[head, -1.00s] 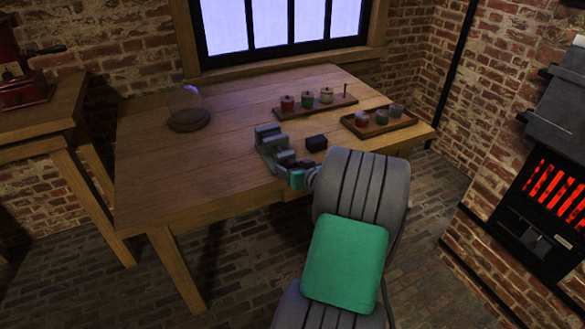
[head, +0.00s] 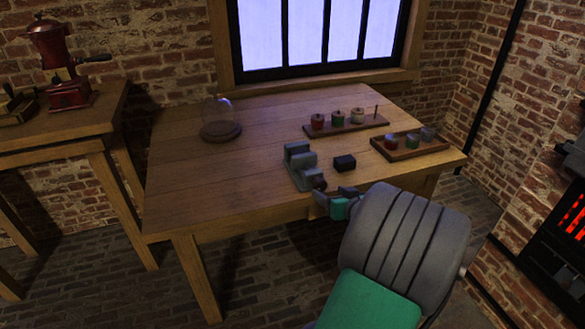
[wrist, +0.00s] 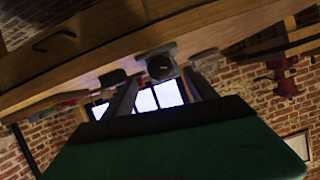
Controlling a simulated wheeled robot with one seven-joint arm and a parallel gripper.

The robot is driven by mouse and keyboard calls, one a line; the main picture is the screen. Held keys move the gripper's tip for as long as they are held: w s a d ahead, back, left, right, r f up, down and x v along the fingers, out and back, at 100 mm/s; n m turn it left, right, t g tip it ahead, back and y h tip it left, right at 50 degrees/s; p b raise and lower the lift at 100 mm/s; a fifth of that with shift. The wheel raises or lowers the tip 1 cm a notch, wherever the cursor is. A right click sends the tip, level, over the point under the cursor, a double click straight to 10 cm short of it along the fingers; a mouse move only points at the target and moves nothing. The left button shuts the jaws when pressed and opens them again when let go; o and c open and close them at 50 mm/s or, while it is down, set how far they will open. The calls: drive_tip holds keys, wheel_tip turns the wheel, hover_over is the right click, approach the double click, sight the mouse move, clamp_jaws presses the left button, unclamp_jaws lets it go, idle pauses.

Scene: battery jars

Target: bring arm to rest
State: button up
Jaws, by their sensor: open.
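My gripper (head: 336,192) is open and empty at the table's front edge in the head view, with a teal section behind its dark fingers. In the wrist view the two fingers (wrist: 158,92) stand apart with nothing between them. My grey arm with a green panel fills the lower right of the head view. A grey vise-like device (head: 299,164) stands on the table just beyond the gripper; contact between them is not clear. A small black block (head: 344,163) lies to its right.
The wooden table (head: 215,180) holds a board (head: 345,126) with red, green and pale jars, a tray (head: 414,153) with several jars, and a glass dome (head: 220,118). A side table with a red grinder (head: 68,85) is left. A glowing stove (head: 565,225) is right.

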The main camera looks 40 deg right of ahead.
drive_tip(key=w+a+r+n+g+y+p, duration=0.1)
drive_tip(key=a+r+n+g+y+p, duration=0.2)
drive_tip(key=a, duration=0.8)
drive_tip(key=w+a+r+n+g+y+p, duration=0.1)
drive_tip(key=w+a+r+g+p, duration=0.3)
drive_tip(key=a, duration=0.7)
drive_tip(key=s+a+r+g+p, duration=0.1)
drive_tip(key=s+a+r+p, duration=0.2)
drive_tip(key=s+a, duration=0.3)
drive_tip(key=s+a+r+g+h+p, duration=0.1)
drive_tip(key=s+a+r+g+p, duration=0.1)
drive_tip(key=s+a+r, duration=0.2)
drive_tip(key=s+a, duration=0.2)
drive_tip(key=s, duration=0.2)
drive_tip(key=shift+s+r+p, duration=0.35)
drive_tip(key=shift+p, duration=0.05)
